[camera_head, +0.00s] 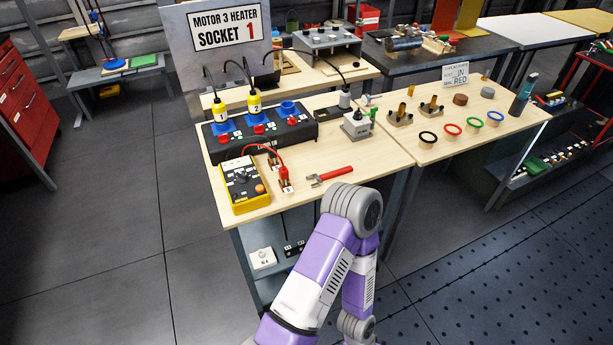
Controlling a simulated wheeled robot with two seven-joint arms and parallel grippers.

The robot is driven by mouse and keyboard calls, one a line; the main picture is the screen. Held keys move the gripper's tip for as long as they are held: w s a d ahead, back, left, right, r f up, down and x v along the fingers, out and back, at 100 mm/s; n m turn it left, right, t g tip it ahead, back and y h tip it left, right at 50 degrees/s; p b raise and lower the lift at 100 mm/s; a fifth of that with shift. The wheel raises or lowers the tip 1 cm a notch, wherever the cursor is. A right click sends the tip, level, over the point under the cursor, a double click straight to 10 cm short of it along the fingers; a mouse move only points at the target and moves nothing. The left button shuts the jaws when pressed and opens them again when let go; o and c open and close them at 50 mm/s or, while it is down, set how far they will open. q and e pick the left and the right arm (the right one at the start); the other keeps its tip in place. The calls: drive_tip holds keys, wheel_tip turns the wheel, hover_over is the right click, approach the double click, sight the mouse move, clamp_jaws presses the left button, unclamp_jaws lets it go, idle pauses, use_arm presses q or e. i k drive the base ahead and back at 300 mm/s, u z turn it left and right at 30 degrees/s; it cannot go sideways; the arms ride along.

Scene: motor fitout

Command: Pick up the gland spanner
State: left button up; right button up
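A spanner with a red handle and a grey open jaw (333,174), which looks like the gland spanner, lies flat on the near wooden bench (276,222), close to its front edge. Its jaw points left and its handle points right. Nothing is holding it. One of my purple and white arms rises from the bottom of the picture, and its bent joint is just in front of and below the spanner. Neither gripper shows in the head view.
Left of the spanner are a yellow multimeter (241,184) and red test plugs (285,179). Behind is a black socket block (262,134); behind right, a grey box (357,124). Coloured rings (452,129) lie on the right bench. The bench around the spanner is mostly clear.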

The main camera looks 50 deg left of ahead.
sight(339, 171)
drive_tip(key=u, duration=0.05)
drive_tip(key=k, duration=0.1)
drive_tip(key=u, duration=1.45)
